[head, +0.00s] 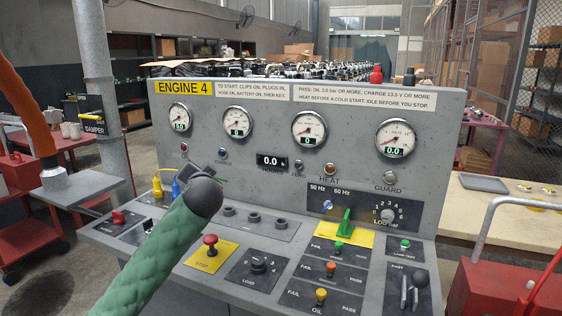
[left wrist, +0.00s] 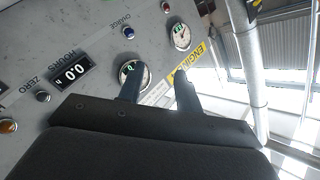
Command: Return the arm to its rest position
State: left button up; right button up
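My left arm (head: 160,250), in a green sleeve with a dark joint at its end, reaches in from the bottom of the head view over the left part of the console. Its hand is mostly hidden behind the dark joint, close to the upright panel. In the left wrist view, the left gripper (left wrist: 160,74) has its two dark fingers apart, with nothing seen between them. The gauge panel (left wrist: 100,35) lies beyond the fingers. My right arm and gripper are not in view.
The grey ENGINE 4 console (head: 330,185) fills the middle, with gauges. A red stop button (head: 210,244), a green lever (head: 345,224) and several knobs stand up from its desk. Blue (head: 175,189) and yellow (head: 157,187) upright pieces stand near the hand. A post (head: 97,80) rises at left.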

pick_arm(q)
jog(key=s+d+f+g+h, duration=0.2)
jog(key=s+f, duration=0.4)
jog(key=f, duration=0.2)
jog(key=s+d+f+g+h, duration=0.2)
jog(key=s+d+f, duration=0.1)
jog(key=s+f, duration=0.4)
jog(key=s+d+f+g+h, duration=0.2)
jog(key=s+f, duration=0.4)
jog(key=f, duration=0.3)
jog(key=shift+s+d, duration=0.15)
jog(key=shift+s, duration=0.15)
jog(key=s+f+n+g, duration=0.1)
jog(key=s+f+g, duration=0.3)
jog(key=s+f, duration=0.9)
jog(key=s+d+f+n+g+h+p, duration=0.1)
jog(key=s+f+g, duration=0.2)
jog(key=s+f, duration=1)
jog(key=s, duration=0.8)
jog(key=shift+d+f+n+g, duration=0.15)
jog(key=shift+d+n+g, duration=0.15)
jog(key=shift+n+g, duration=0.1)
